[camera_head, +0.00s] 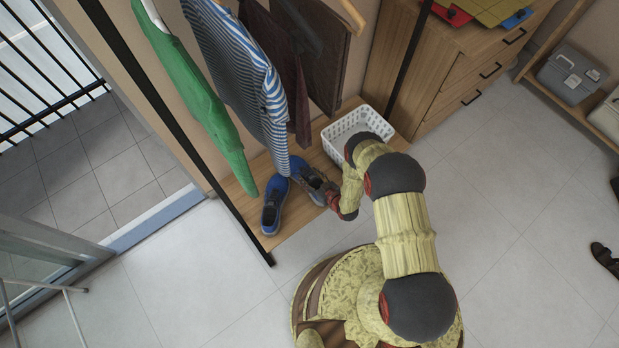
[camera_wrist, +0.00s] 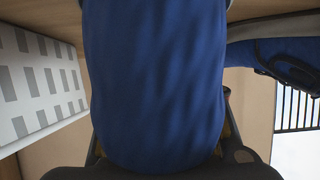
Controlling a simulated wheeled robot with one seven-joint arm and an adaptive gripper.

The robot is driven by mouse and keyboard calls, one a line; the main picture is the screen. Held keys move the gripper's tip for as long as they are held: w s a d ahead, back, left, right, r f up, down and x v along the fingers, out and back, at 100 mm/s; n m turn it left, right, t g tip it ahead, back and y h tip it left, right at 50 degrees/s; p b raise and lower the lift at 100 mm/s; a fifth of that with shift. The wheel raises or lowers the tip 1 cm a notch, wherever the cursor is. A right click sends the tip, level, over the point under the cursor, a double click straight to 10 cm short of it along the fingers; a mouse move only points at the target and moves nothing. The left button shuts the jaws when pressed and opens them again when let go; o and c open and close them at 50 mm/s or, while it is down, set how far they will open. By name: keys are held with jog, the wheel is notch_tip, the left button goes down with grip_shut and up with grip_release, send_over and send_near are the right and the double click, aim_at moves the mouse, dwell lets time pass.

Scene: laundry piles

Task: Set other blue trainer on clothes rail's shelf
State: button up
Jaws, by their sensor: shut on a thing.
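One blue trainer (camera_head: 273,206) rests on the left end of the wooden shelf (camera_head: 245,190) of the clothes rail, and its edge also shows at the right of the wrist view (camera_wrist: 275,55). The other blue trainer (camera_head: 309,180) is just to its right, at or just over the shelf. My gripper (camera_head: 329,190) is shut on this second trainer. In the wrist view the held trainer (camera_wrist: 155,80) fills the middle and hides most of the fingers. I cannot tell whether its sole touches the shelf.
A white basket (camera_head: 345,133) stands on the shelf's right part, close to my arm. A green garment (camera_head: 195,95), a striped shirt (camera_head: 240,70) and dark clothes (camera_head: 305,50) hang above. A wooden drawer unit (camera_head: 455,75) stands at the right.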

jog(key=shift+w, duration=0.1)
jog(key=o, duration=1.4)
jog(key=shift+f, duration=0.1)
